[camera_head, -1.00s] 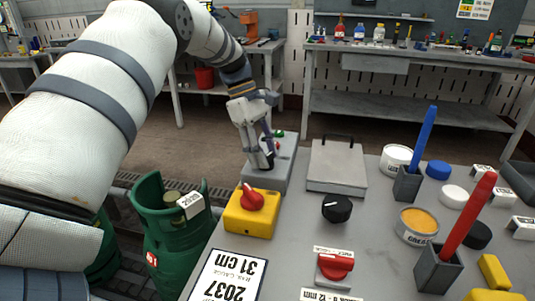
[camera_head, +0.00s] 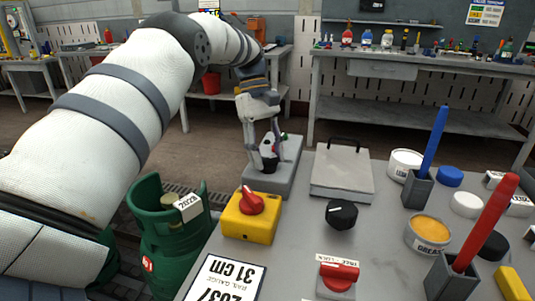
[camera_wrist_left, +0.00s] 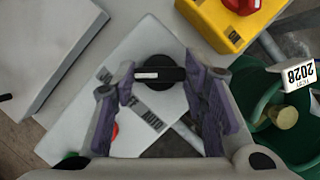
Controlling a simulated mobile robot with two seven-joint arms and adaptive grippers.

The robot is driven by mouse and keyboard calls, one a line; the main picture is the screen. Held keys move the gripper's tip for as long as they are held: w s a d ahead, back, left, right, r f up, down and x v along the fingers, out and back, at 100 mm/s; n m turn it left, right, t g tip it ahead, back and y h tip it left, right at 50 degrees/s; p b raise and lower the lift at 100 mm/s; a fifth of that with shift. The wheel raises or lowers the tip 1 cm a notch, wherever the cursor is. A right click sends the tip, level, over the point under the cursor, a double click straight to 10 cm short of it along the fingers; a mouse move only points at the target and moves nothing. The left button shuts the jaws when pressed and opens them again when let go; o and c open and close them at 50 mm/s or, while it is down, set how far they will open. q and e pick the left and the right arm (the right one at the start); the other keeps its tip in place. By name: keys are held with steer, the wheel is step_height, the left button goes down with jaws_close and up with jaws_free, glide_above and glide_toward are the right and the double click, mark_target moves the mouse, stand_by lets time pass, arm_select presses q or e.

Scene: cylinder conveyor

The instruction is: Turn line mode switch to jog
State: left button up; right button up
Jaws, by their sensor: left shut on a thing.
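The line mode switch is a black knob (camera_wrist_left: 160,72) with a white pointer bar, on a light grey control box (camera_head: 265,184). In the wrist view the bar lies nearly level across the knob, its white part toward the left finger. Green and red buttons sit on the same box. My right gripper is out of view.
A yellow box with a red rotary switch (camera_head: 251,202) stands just in front. A grey lidded plate (camera_head: 341,173) lies to the right, with another black knob (camera_head: 341,214) nearer. A green gas cylinder (camera_head: 170,240) stands left of the table. Cans and pen holders crowd the right.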

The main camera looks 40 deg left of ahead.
arm_select(q)
steer(key=o, duration=1.2)
steer(key=shift+c, duration=0.2)
step_height(320, 180, up, 10)
steer(key=shift+f, duration=0.1)
